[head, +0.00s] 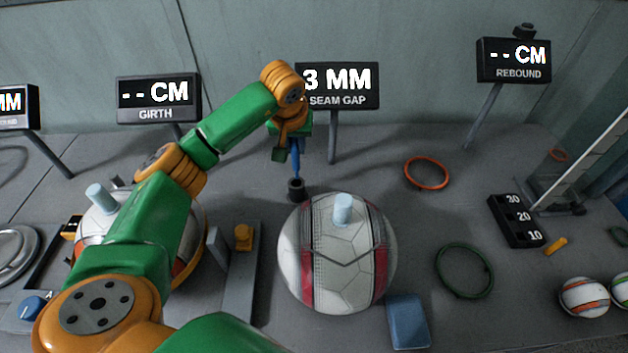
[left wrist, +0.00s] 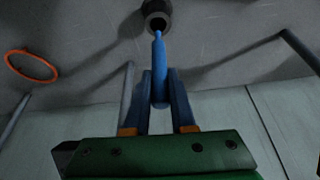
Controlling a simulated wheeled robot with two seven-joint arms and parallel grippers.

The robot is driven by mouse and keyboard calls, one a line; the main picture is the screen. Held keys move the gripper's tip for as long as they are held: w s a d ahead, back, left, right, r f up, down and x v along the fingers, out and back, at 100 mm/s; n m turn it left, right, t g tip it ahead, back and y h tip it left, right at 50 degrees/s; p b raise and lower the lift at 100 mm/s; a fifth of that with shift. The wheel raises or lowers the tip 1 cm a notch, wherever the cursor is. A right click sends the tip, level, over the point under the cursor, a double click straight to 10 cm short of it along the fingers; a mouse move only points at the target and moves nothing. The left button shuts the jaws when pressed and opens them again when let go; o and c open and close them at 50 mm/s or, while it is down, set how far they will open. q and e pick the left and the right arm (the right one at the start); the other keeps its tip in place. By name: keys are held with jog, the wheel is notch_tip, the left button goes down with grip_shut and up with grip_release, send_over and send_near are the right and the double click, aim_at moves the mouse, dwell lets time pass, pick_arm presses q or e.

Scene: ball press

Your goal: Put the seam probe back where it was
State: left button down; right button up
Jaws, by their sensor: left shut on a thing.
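The seam probe is a slim blue rod; it shows in the head view (head: 295,168) and in the left wrist view (left wrist: 160,65). My left gripper (left wrist: 160,102) is shut on it and holds it upright, thin end down. In the head view my left gripper (head: 292,143) is behind the large ball. A small black round holder (head: 297,190) stands on the bench under the probe. In the left wrist view the tip is at the mouth of the holder (left wrist: 157,10); I cannot tell how far in it is. My right gripper is out of view.
A white and red ball (head: 337,255) with a pale blue plug stands in front of the holder. The SEAM GAP display (head: 337,86) reads 3 MM on a post behind. An orange ring (head: 427,173) and a green ring (head: 464,270) lie at right. Another ball sits left, partly behind my arm.

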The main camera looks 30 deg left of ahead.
aim_at(294, 167)
pick_arm(q)
jog(key=f, duration=0.6)
jog(key=shift+s+f+p, duration=0.25)
jog(key=shift+s+p, duration=0.05)
jog(key=shift+w+f, duration=0.1)
jog(key=shift+f, duration=0.2)
jog(key=c, duration=0.8)
grip_release()
jog(key=shift+o, duration=0.2)
jog(key=shift+r, duration=0.35)
jog(key=v, duration=1.1)
jog(key=shift+s+r+b, duration=0.25)
jog(key=shift+r+b, duration=0.1)
jog(key=shift+b, duration=0.1)
